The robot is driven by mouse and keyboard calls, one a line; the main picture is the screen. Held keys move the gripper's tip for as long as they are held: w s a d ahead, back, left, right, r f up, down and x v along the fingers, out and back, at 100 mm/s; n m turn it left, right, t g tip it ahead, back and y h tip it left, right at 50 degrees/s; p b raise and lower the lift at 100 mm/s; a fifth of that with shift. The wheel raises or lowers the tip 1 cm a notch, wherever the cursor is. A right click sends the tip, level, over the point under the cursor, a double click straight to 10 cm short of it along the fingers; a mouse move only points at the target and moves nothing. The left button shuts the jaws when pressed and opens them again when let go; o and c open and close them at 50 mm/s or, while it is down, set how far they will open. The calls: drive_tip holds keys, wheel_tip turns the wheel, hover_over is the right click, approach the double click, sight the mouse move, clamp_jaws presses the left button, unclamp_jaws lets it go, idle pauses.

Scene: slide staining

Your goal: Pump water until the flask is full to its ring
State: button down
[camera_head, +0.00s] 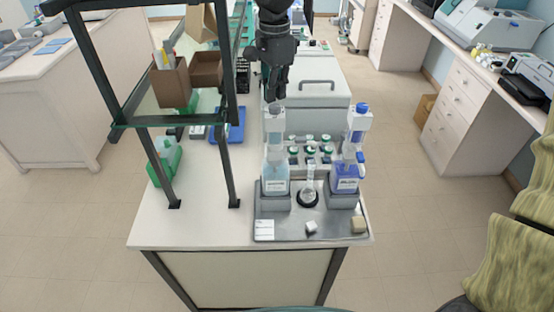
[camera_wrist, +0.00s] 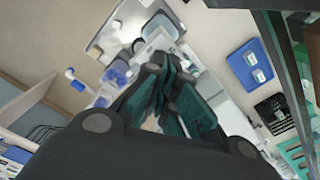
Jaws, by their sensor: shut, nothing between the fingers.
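My gripper (camera_head: 276,97) is shut and empty, pointing down directly over the top of the left dispenser. Its dark green fingers (camera_wrist: 166,80) fill the middle of the wrist view. The left dispenser (camera_head: 275,178) is a bottle of pale, clear liquid with a tall pump head (camera_head: 275,122) and a grey top; whether my fingertips touch that top I cannot tell. A small clear flask (camera_head: 310,178) stands upright in a black round holder (camera_head: 308,198) between the two dispensers. Its ring and liquid level are too small to read.
A second dispenser (camera_head: 346,178) with blue liquid and a blue cap stands right of the flask. A grey tray (camera_head: 285,230) holds them, with small blocks in front. Green-capped bottles (camera_head: 311,152) stand behind. A dark shelf frame (camera_head: 228,150) rises close on the left.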

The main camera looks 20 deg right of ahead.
sight(275, 106)
drive_tip(key=shift+f, duration=2.25)
drive_tip(key=shift+f+b, duration=0.3)
drive_tip(key=shift+f, duration=0.6)
drive_tip(key=shift+f+p, duration=0.1)
drive_tip(key=shift+p, duration=0.4)
idle(1.1)
drive_tip(key=shift+r+p, duration=1.2)
drive_tip(key=shift+p, duration=0.25)
drive_tip(key=shift+r, duration=2)
